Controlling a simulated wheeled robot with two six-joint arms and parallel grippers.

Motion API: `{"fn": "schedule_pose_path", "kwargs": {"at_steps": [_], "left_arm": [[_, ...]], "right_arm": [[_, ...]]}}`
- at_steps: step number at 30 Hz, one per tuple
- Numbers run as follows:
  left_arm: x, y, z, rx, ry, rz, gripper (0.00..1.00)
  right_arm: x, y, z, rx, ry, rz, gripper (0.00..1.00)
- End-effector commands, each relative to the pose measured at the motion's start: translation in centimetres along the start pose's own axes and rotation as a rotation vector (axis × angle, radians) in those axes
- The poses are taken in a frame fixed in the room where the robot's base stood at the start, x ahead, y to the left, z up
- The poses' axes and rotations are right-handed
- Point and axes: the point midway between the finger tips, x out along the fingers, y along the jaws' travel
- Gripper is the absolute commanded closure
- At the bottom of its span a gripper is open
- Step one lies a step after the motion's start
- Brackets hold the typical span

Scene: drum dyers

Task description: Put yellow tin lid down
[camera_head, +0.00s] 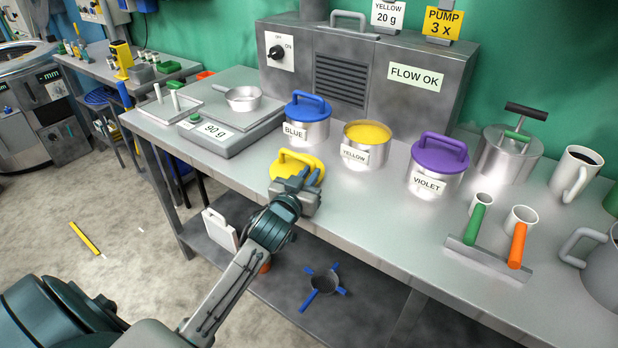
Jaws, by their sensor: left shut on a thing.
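The yellow tin lid (290,160) is a flat yellow disc with a loop handle, at the front edge of the grey bench in front of the tins. My left gripper (299,180) is shut on it from the near right side and hides part of it. I cannot tell whether the lid touches the bench top. The yellow tin (355,155), labelled YELLOW, stands open behind and to the right, with yellow powder (367,133) inside. My right gripper is not in view.
The blue-lidded tin (307,122) and violet-lidded tin (436,166) flank the yellow tin. A scale (215,137) reading 90 g with a metal pan (243,98) stands left. Bench (400,215) is bare before the yellow and violet tins.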

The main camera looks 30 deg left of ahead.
Motion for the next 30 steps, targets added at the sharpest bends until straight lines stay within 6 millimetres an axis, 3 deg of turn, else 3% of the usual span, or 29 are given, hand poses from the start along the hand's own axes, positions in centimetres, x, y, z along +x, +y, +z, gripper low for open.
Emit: {"fn": "schedule_pose_path", "kwargs": {"at_steps": [8, 9, 12, 23, 26, 30], "left_arm": [[0.0, 0.0, 0.2, 0.0, 0.0, 0.0, 1.0], [0.0, 0.0, 0.3, 0.0, 0.0, 0.0, 0.85], [0.0, 0.0, 0.2, 0.0, 0.0, 0.0, 0.65], [0.0, 0.0, -0.1, 0.0, 0.0, 0.0, 0.65], [-1.2, 0.0, 0.2, 0.002, -0.001, 0.001, 0.65], [-4.0, 0.0, 0.3, 0.003, -0.002, 0.001, 0.65]], "right_arm": [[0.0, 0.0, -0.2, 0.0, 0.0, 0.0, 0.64], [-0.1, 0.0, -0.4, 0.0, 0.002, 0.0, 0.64], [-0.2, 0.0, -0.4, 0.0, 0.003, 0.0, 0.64], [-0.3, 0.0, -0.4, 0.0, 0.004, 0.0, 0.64], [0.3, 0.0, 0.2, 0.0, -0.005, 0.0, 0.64], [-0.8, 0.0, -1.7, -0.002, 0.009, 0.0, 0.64]]}}
